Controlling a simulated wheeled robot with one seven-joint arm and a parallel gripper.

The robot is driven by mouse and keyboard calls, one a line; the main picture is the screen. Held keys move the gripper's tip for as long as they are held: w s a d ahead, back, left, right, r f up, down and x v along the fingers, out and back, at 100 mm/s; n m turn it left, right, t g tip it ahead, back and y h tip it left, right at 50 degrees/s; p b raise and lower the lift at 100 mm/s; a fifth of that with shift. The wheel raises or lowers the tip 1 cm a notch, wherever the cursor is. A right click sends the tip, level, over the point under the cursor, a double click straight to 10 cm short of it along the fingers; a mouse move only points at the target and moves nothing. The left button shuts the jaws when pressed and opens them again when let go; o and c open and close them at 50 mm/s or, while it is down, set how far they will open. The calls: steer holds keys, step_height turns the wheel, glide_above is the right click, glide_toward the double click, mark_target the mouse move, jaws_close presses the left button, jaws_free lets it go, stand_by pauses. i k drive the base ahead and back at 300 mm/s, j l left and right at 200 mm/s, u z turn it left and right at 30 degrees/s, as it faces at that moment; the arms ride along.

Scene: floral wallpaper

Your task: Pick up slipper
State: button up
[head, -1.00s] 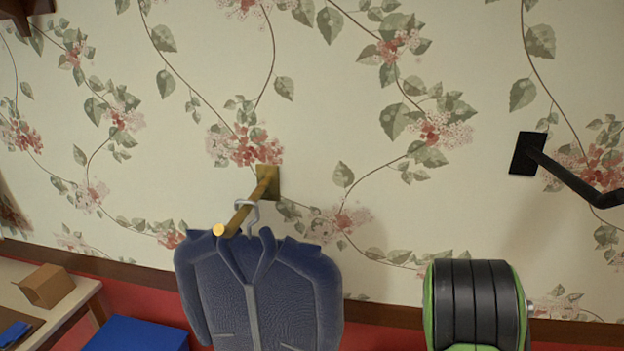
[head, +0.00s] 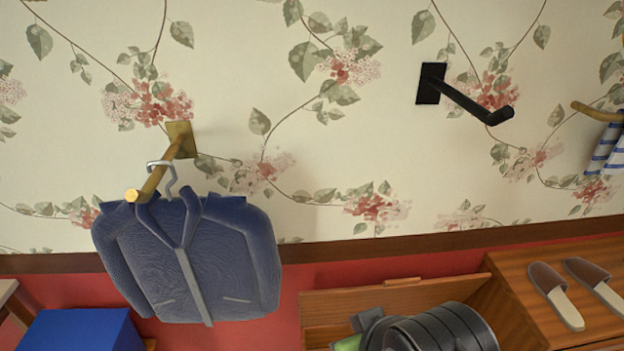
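Two brown slippers with pale insoles lie side by side on top of a wooden cabinet at the lower right. The left slipper (head: 556,294) shows whole. The right slipper (head: 597,283) runs up to the picture's right edge and is partly cut off. My gripper's fingers are not visible.
A blue jacket (head: 200,262) hangs from a brass wall hook (head: 168,160). A black hook (head: 465,100) juts from the wall. A striped cloth (head: 606,150) hangs far right. The wooden cabinet (head: 510,262) and a blue box (head: 75,332) stand below.

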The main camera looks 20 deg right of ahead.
mark_target(547, 282)
steer(key=z, duration=2.4)
steer(key=i+l+u, duration=0.25)
steer(key=u, duration=0.35)
steer(key=i+l+u, duration=0.15)
steer(key=l+u, duration=0.4)
steer(key=i+l+u, duration=0.1)
steer(key=l+u, duration=0.35)
steer(key=u, duration=0.15)
steer(key=l+u, duration=0.55)
steer(key=k+l+u, duration=0.15)
steer(key=l+u, duration=0.3)
steer(key=u, duration=0.15)
steer(key=k+l+u, duration=0.2)
steer(key=l+u, duration=0.35)
steer(key=k+l+u, duration=0.25)
steer(key=u, duration=0.35)
steer(key=k+l+u, duration=0.15)
steer(key=k+u, duration=0.2)
steer(key=u, duration=0.2)
